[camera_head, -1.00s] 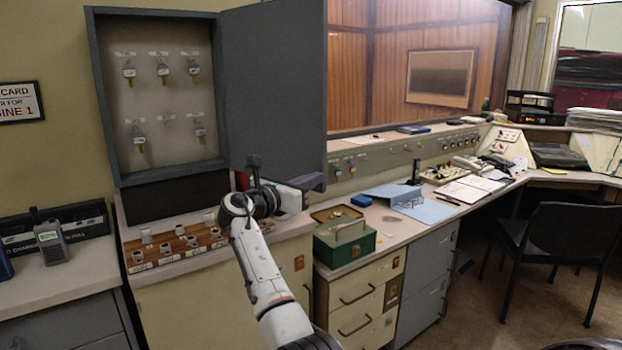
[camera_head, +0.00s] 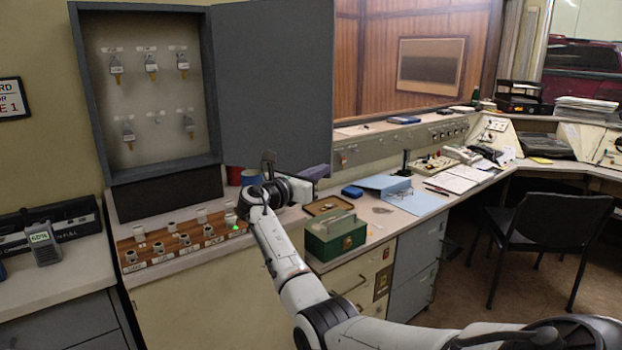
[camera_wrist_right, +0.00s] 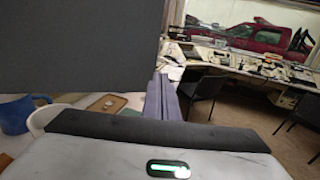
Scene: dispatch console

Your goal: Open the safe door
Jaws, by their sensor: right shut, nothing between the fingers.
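The safe (camera_head: 88,95) is a grey wall cabinet on the left, with several tagged keys hanging inside. Its grey door (camera_head: 272,90) stands wide open to the right and also fills the upper left of the right wrist view (camera_wrist_right: 75,45). My right gripper (camera_head: 318,172) is shut and empty at the door's lower outer corner. Its purple-grey fingers also show in the right wrist view (camera_wrist_right: 162,97), beside the door's edge. I cannot tell whether they touch the door. My left gripper is not in view.
A green cash box (camera_head: 336,237) stands on the counter below my right gripper, by a brown tray (camera_head: 329,205). A wooden key rack (camera_head: 185,243) lies below the safe. Blue folders (camera_head: 405,193) lie farther right. A black chair (camera_head: 545,225) stands on the floor.

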